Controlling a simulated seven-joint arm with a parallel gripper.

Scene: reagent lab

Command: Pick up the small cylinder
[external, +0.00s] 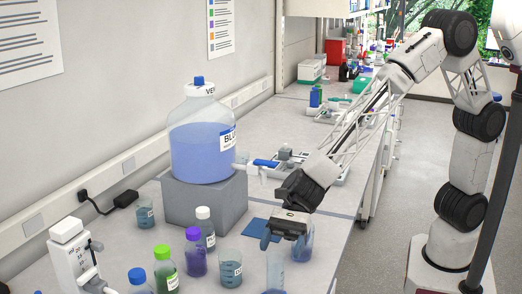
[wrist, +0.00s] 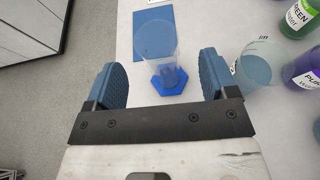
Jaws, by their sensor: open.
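The small cylinder (wrist: 155,42) is a clear, narrow measuring cylinder on a blue six-sided base. In the wrist view it stands just ahead of and between my finger tips, its base apparently close to the gap. In the external view it (external: 275,272) shows at the bottom edge, its lower part cut off by the frame. My gripper (wrist: 160,75) is open, with blue pads on both fingers, and holds nothing. In the external view my gripper (external: 283,240) points down beside the cylinder, on its far side. I cannot tell the exact height gap.
A beaker (wrist: 254,68) stands close to the right finger in the wrist view. Purple (external: 195,257) and green-capped (external: 165,270) bottles stand further off. A glass vessel (external: 305,246) is behind my gripper. A large bottle (external: 202,145) rests on a grey block (external: 205,203).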

